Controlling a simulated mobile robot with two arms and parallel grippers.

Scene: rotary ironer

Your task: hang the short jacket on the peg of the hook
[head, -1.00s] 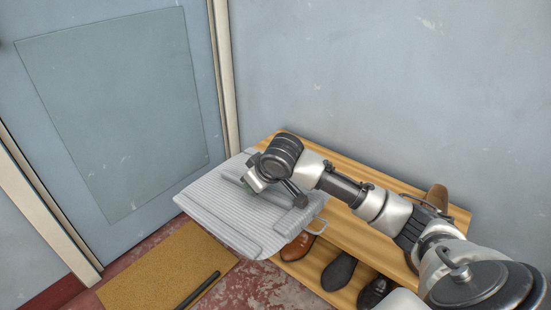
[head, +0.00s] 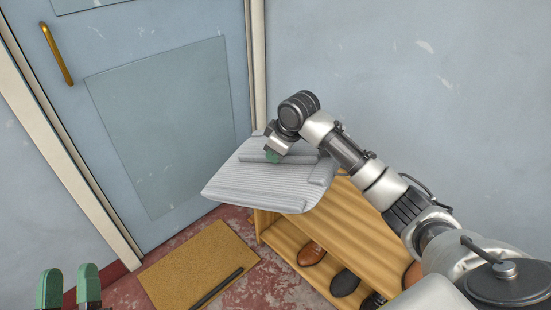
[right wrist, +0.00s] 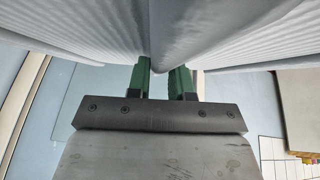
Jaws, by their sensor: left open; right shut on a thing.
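The short jacket (head: 262,182) is light grey and finely ribbed. In the head view it is held up, spread out above the left end of the wooden shoe rack. My right gripper (head: 274,156) is shut on its upper part. In the right wrist view, grey cloth (right wrist: 165,40) hangs down between and around the green fingertips (right wrist: 164,82), which hides the grip itself. My left gripper (head: 68,288) is at the lower left of the head view, with its green fingers apart and empty, far from the jacket. No hook or peg shows in these frames.
The wooden shoe rack (head: 350,228) stands against the wall, with brown shoes (head: 311,254) and dark shoes (head: 345,283) on its lower shelf. A blue door (head: 150,60) with a brass handle (head: 56,54) is on the left. A tan mat (head: 190,262) with a dark rod lies on the floor.

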